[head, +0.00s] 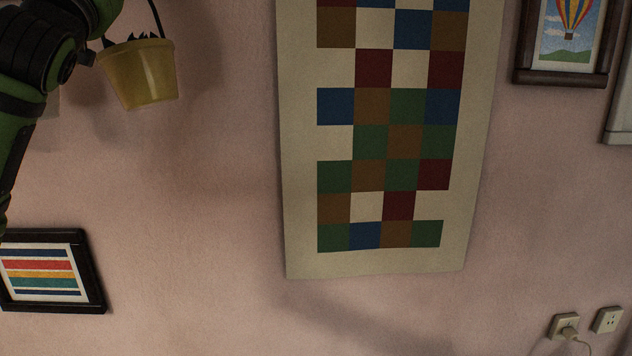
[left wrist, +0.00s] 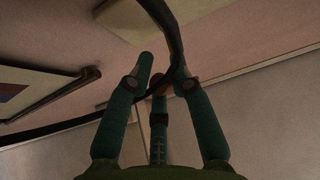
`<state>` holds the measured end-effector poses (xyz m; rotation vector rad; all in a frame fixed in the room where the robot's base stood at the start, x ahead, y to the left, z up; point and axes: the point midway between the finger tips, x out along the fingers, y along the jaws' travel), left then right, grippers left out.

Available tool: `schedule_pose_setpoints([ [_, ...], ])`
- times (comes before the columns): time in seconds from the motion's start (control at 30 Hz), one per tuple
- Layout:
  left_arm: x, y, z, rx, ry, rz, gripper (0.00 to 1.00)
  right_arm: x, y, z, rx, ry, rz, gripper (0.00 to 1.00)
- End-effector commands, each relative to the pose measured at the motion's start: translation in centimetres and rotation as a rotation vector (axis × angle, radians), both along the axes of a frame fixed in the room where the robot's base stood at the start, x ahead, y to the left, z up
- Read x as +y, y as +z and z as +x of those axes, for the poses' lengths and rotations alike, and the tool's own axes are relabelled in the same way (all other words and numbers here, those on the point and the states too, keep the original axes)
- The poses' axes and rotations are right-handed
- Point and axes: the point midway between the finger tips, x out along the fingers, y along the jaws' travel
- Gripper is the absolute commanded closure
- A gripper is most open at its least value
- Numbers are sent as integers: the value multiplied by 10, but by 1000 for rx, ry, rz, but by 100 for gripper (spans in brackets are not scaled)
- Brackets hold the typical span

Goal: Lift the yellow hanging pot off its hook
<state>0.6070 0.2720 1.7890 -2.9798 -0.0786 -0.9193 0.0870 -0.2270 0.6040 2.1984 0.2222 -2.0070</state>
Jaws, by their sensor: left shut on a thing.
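The yellow hanging pot (head: 138,76) is at the upper left of the head view, slightly tilted, with dark leaf-like tips above its rim. Its thin dark handle (head: 158,18) runs up out of the picture. My left arm comes in from the left beside the pot; its gripper is not visible there. In the left wrist view my left gripper (left wrist: 164,72) has its green fingers closed around a dark curved strip (left wrist: 172,22), which looks like the handle. I cannot tell the hook apart from the handle. My right gripper is not in view.
A checkered wall hanging (head: 300,200) fills the middle of the pink wall. A striped framed picture (head: 48,272) hangs at lower left, a balloon picture (head: 566,35) at upper right. Outlets (head: 607,320) sit at lower right.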

Motion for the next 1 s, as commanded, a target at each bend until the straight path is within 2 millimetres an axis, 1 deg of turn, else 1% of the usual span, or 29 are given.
schedule_pose_setpoints([
  [0.03, 6, 6, -3, -9, 7, -9, 100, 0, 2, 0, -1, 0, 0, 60],
  [0.1, 6, 7, -3, -9, 7, -9, 100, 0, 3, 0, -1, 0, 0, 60],
  [0.57, 7, 7, -4, -8, 8, -10, 100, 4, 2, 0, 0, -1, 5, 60],
  [1.0, 7, 7, -20, -10, 10, -11, 100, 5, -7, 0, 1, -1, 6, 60],
])
